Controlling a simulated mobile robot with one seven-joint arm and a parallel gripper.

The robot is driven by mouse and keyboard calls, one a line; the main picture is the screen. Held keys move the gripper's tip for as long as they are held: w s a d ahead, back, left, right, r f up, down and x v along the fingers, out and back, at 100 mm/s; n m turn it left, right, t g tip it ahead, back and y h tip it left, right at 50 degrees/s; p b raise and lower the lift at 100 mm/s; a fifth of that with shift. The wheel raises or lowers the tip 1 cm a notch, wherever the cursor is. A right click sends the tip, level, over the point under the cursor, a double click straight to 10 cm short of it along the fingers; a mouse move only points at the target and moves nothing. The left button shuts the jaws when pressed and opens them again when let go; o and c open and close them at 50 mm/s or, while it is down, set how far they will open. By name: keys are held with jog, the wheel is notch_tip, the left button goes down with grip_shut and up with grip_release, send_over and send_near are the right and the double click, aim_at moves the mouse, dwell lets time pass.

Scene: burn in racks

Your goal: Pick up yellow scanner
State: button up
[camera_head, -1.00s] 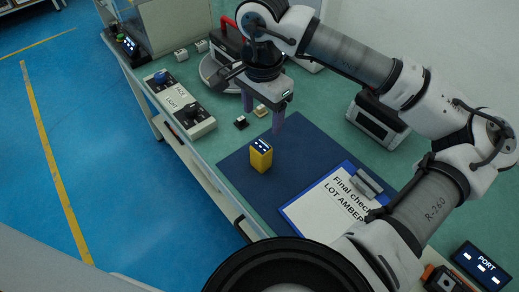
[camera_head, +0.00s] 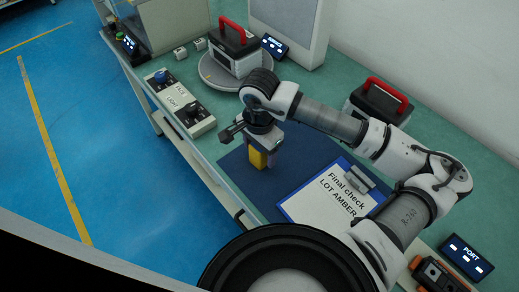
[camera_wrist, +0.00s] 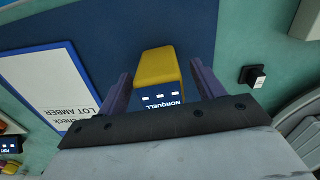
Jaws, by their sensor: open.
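The yellow scanner (camera_head: 257,158) stands upright on the dark blue mat (camera_head: 300,145). In the head view my gripper (camera_head: 263,162) is directly over it and hides part of it. In the wrist view the yellow scanner (camera_wrist: 158,72) lies between my two purple fingers, with its dark NORQUELL label toward the palm. My gripper (camera_wrist: 160,88) is open, and gaps show between the fingers and the scanner's sides.
A clipboard (camera_head: 325,193) lies on the mat to the right of the scanner. A switch box (camera_head: 180,102) sits near the table's left edge. A red-handled device (camera_head: 233,50) stands on a round plate behind, and another red-handled device (camera_head: 380,105) is at the right. A small black block (camera_wrist: 252,76) lies off the mat.

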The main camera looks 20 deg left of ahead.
jog(key=shift+f, duration=0.15)
jog(key=c, duration=1.2)
